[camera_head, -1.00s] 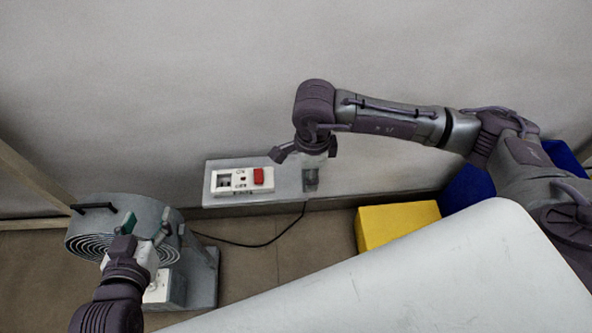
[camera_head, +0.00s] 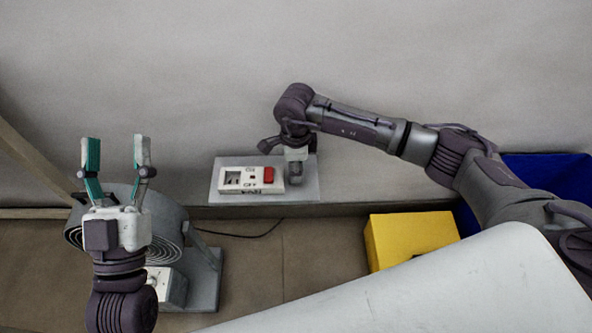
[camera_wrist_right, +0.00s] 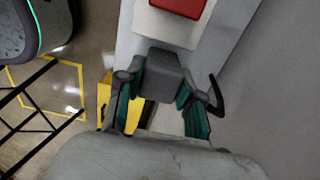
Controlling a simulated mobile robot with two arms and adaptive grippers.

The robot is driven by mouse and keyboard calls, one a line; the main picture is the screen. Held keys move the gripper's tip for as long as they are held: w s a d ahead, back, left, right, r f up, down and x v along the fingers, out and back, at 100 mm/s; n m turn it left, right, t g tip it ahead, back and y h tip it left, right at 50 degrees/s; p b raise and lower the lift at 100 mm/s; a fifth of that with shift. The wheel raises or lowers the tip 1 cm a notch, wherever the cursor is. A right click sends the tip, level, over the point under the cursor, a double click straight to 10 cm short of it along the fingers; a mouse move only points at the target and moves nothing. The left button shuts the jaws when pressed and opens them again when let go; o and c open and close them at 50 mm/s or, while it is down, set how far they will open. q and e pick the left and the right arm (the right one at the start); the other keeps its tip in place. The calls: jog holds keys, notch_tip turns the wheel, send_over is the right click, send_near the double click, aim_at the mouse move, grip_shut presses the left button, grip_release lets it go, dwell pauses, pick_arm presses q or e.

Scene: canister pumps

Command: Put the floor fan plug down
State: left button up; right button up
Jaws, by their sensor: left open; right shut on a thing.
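The grey floor fan plug (camera_head: 296,172) is between the fingers of my right gripper (camera_head: 284,150), just right of the white switched socket (camera_head: 250,180). In the right wrist view the plug (camera_wrist_right: 165,78) is a grey block between the green finger pads, overlapping the socket's white edge. Whether it touches the shelf (camera_head: 306,190) below is unclear. My left gripper (camera_head: 116,155) is open and empty, fingers pointing up in the picture, above the floor fan (camera_head: 168,215) and partly hiding it.
The socket has a red switch (camera_head: 268,174). A black cord (camera_head: 240,236) lies on the floor right of the fan. A yellow box (camera_head: 410,238) and a blue bin (camera_head: 548,178) stand at the right. A pale surface (camera_head: 450,290) fills the lower right.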

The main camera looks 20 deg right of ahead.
pick_arm(q)
jog(key=shift+s+r+t, duration=0.35)
jog(key=shift+r+t, duration=0.05)
jog(key=shift+r, duration=0.05)
pick_arm(e)
jog(key=shift+f, duration=0.35)
jog(key=shift+f, duration=0.1)
jog(key=o, duration=1.2)
jog(key=shift+c, duration=0.2)
pick_arm(q)
jog(key=shift+s+a+r+t, duration=0.1)
jog(key=shift+s+r+t, duration=0.15)
jog(key=shift+t, duration=0.05)
pick_arm(e)
notch_tip(320, 180, up, 6)
jog(key=shift+r+p, duration=0.15)
jog(key=shift+p, duration=0.8)
pick_arm(q)
jog(key=w+a+f+g+y+p, duration=0.1)
jog(key=w+f+g+y, duration=0.1)
jog(key=f+g, duration=0.7)
notch_tip(320, 180, down, 4)
jog(key=shift+w+r+y, duration=0.1)
jog(key=shift+w+y, duration=0.2)
jog(key=shift+w, duration=0.35)
pick_arm(e)
notch_tip(320, 180, up, 6)
